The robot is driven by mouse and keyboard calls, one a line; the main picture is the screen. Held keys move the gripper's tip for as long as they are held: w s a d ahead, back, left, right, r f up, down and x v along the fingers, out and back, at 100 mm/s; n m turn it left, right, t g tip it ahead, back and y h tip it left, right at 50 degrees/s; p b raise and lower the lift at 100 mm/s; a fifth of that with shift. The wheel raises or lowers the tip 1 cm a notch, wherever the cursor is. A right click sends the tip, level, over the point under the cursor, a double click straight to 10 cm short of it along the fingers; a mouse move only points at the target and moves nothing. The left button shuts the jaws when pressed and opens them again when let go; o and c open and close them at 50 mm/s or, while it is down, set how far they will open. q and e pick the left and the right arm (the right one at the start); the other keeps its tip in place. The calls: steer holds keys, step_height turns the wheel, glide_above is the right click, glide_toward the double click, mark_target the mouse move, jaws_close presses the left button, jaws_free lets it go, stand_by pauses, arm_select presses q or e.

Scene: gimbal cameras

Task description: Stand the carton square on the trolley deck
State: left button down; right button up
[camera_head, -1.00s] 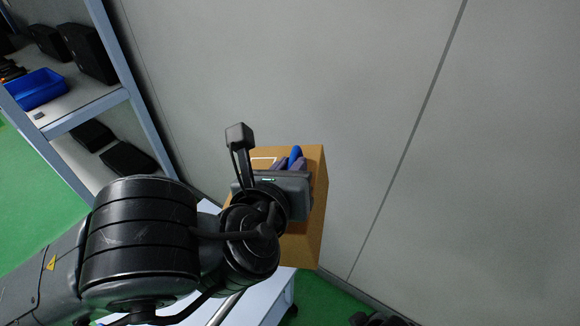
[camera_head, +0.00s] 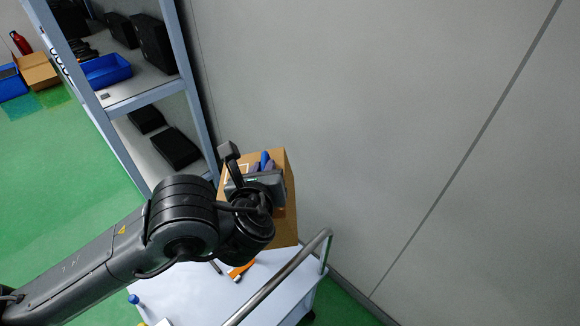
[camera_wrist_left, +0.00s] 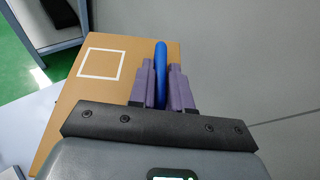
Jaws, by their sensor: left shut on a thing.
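The brown carton (camera_head: 289,187) is in front of my left arm in the head view, with its lower part above or at the far end of the white trolley deck (camera_head: 192,291). I cannot tell whether it touches the deck. In the left wrist view the carton (camera_wrist_left: 110,97) shows a white square outline and a blue handle (camera_wrist_left: 161,62) on its top. My left gripper (camera_wrist_left: 159,82) is shut on the blue handle, with a purple finger on each side. It also shows in the head view (camera_head: 262,168). My right gripper is not in view.
The trolley's metal push rail (camera_head: 285,275) crosses the deck's right side. An orange-handled tool (camera_head: 241,270) lies on the deck near the carton. A shelf rack (camera_head: 190,75) with a blue bin (camera_head: 106,70) stands at left. A grey wall (camera_head: 400,120) is behind.

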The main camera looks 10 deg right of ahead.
arm_select(q)
steer(key=w+a+f+n+y+p, duration=0.1)
steer(key=w+a+f+n+y, duration=0.15)
steer(key=a+f, duration=0.4)
steer(key=w+a+f+n+y+p, duration=0.1)
steer(key=a+f+n+y, duration=0.25)
steer(key=a, duration=0.65)
steer(key=w+a+f+n+y, duration=0.1)
steer(key=a+f+n+y, duration=0.25)
steer(key=a+f, duration=0.35)
step_height(320, 180, down, 13)
steer(key=b, duration=0.9)
steer(key=shift+w+a+m+g+y, duration=0.15)
steer(key=shift+a+m+g+y, duration=0.05)
steer(key=shift+m+g+y, duration=0.2)
steer(key=shift+r, duration=0.1)
step_height(320, 180, down, 8)
steer(key=m+y+b, duration=0.1)
steer(key=m+b, duration=0.1)
steer(key=b, duration=0.2)
steer(key=shift+s, duration=0.3)
